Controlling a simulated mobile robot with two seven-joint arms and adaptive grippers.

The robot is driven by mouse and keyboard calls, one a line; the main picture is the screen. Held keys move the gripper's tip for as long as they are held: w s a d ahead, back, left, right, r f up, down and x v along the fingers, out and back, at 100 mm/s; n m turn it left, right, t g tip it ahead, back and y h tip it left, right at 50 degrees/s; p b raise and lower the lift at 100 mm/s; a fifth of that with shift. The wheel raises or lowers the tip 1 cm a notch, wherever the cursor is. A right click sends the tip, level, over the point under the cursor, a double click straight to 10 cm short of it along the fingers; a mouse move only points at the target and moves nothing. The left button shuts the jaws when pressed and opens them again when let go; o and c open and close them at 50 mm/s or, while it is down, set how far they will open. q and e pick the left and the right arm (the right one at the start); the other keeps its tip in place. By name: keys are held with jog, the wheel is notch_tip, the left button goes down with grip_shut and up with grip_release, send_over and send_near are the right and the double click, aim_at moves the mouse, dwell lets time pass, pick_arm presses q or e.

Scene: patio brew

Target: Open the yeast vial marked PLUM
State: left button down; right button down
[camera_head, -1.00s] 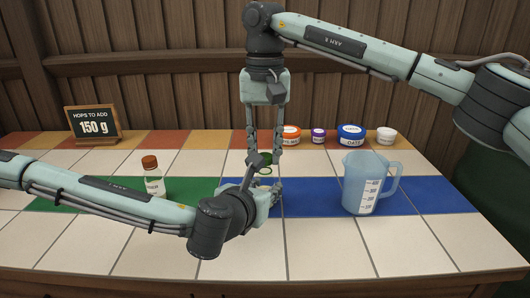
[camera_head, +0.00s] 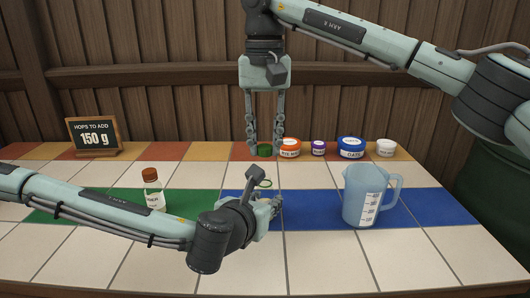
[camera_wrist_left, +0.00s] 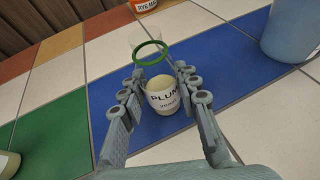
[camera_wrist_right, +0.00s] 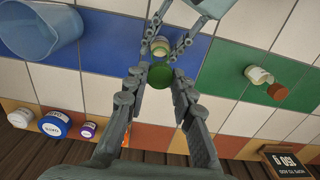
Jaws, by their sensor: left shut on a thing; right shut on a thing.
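The PLUM vial (camera_wrist_left: 162,94) stands in my left gripper (camera_wrist_left: 160,74), which is shut on it, over the blue strip. The mouth of the vial is open. My right gripper (camera_head: 264,148) is shut on a round green lid (camera_wrist_right: 160,75) and holds it above the vial, apart from it. In the head view the vial's body is mostly hidden behind my left gripper (camera_head: 264,208).
A bottle with a brown cap (camera_head: 152,190) stands left on the green strip. A blue measuring jug (camera_head: 363,197) stands right on the blue strip. Behind are tubs: orange (camera_head: 290,147), purple (camera_head: 318,148), blue (camera_head: 351,147) and white (camera_head: 386,148). A sign (camera_head: 93,135) reads 150 g.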

pick_arm(q)
jog(key=c, duration=1)
grip_release()
